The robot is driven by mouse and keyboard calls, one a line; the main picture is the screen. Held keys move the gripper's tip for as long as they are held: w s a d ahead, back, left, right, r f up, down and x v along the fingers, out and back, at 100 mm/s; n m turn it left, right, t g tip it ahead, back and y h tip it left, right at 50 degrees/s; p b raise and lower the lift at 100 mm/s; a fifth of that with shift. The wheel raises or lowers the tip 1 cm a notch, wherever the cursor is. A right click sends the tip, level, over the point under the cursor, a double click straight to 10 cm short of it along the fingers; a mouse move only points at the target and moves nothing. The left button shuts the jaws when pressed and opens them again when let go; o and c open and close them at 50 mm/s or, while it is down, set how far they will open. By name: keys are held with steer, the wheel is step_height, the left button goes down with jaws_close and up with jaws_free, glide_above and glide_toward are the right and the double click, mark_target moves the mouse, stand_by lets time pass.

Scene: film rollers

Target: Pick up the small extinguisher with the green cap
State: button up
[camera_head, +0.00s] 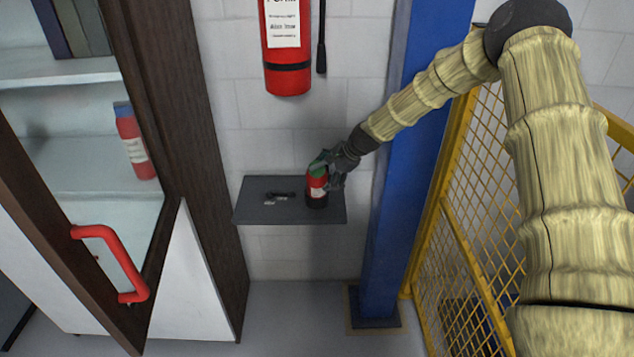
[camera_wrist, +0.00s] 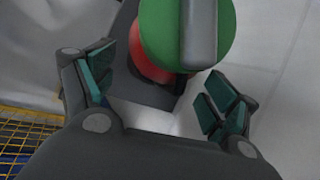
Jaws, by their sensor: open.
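The small extinguisher with the green cap (camera_head: 317,189) is red with a dark base and a pale label. It stands upright on a small grey wall shelf (camera_head: 250,209). In the wrist view its round green cap (camera_wrist: 160,35) with a grey bar across it fills the top middle, and part of the red body shows below. My gripper (camera_head: 335,168) is at the upper right of the extinguisher, close to the cap. In the wrist view my gripper (camera_wrist: 158,95) is open, its green-padded fingers spread below the cap to left and right. I cannot tell whether a finger touches it.
Small dark and pale items (camera_head: 280,195) lie on the shelf's left. A large red extinguisher (camera_head: 288,60) hangs above. A cabinet (camera_head: 185,130) at left holds a blue-capped red extinguisher (camera_head: 135,146). A blue post (camera_head: 396,215) and yellow mesh fence (camera_head: 465,190) stand right.

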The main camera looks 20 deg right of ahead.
mark_target(321, 195)
steer(key=shift+p+x, duration=0.45)
steer(key=shift+x, duration=0.4)
steer(key=shift+p+x, duration=0.3)
steer(key=shift+x, duration=0.85)
steer(key=shift+s+a, duration=0.1)
steer(key=shift+r, duration=0.1)
steer(key=c, duration=1.6)
jaws_close()
steer(key=shift+r, duration=0.15)
